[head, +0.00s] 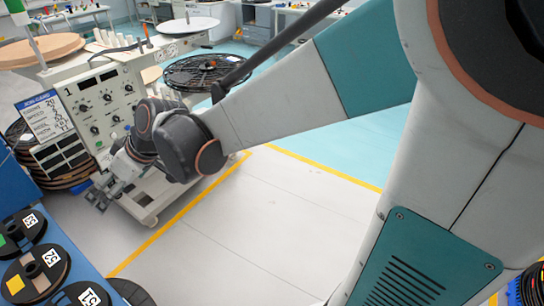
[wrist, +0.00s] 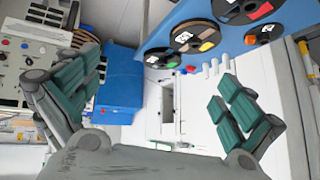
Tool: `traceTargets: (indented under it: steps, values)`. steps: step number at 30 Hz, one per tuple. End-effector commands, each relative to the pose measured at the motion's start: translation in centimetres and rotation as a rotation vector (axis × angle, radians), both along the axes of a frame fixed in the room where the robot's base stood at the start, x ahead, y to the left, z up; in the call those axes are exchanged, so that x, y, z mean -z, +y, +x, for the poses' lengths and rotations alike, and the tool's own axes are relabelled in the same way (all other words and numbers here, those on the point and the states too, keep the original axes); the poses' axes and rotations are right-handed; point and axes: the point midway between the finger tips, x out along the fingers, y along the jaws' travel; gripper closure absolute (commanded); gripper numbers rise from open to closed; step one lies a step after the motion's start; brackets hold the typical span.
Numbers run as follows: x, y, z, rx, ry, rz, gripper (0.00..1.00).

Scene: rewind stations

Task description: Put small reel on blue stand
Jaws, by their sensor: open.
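Several dark reels with number labels lie on a blue surface (head: 82,262) at the lower left of the head view. In the wrist view, reels (wrist: 193,46) lie on the blue surface (wrist: 165,27) near the top, one with a green patch (wrist: 153,66). I cannot tell which is the small reel. A blue box-like block (wrist: 121,92) stands left of centre there; I cannot tell whether it is the blue stand. My gripper (head: 97,199) is open and empty, apart from the reels; its spread fingers show in the wrist view (wrist: 158,78).
A control console (head: 103,102) with knobs and a job card (head: 42,116) stands just behind my gripper. Large reels (head: 62,172) are stacked beside it. A large black spool (head: 205,71) lies behind. White floor (head: 245,225) with yellow lines is clear at the centre.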

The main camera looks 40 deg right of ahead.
Motion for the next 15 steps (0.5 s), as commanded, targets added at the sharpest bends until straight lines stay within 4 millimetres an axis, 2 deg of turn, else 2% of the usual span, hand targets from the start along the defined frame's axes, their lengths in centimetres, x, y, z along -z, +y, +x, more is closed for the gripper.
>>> traceTargets:
  steps: [1,7,15]
  values:
    - [-0.6,-1.1,-2.0,0.038,0.011,-0.015,0.0]
    - [-1.9,-5.2,-7.4,0.201,0.047,-0.068,0.0]
    - [-1.9,-10.4,-14.7,0.423,0.065,-0.127,0.0]
